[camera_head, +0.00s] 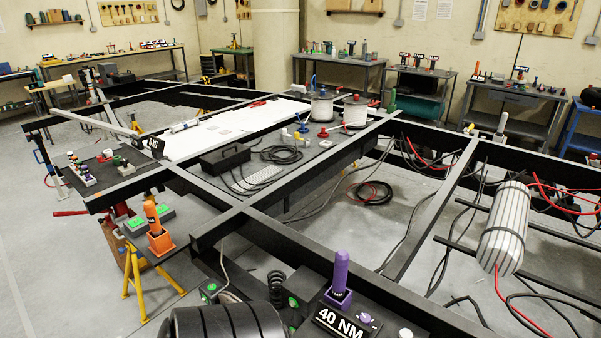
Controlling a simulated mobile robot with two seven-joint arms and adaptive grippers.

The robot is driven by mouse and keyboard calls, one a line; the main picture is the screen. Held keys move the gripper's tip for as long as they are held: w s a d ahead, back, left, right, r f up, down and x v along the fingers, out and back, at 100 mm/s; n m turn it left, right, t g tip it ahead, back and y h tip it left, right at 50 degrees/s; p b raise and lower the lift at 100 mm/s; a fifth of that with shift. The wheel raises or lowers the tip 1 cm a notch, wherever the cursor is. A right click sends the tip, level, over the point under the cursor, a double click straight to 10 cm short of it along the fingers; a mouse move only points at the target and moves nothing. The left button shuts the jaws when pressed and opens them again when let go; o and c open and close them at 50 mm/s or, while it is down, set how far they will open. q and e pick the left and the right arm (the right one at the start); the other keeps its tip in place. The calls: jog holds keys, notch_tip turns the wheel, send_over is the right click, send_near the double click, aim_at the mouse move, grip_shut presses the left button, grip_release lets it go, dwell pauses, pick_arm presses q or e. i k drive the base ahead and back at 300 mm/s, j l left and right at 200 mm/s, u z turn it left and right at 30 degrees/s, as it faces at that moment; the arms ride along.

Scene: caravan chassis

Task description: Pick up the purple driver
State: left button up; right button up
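The purple driver (340,272) stands upright at the bottom centre right of the head view. Neither of my grippers shows in this view.
Black chassis beams (292,240) run close behind the driver. A coil spring (276,288) and a black tyre (225,322) are to its left. An orange driver (152,217) stands in an orange holder farther left. A striped cylinder (504,228) lies at the right.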

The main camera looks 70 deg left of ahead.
aim_at(342, 257)
jog(key=u, duration=1.75)
jog(key=k+l, duration=0.25)
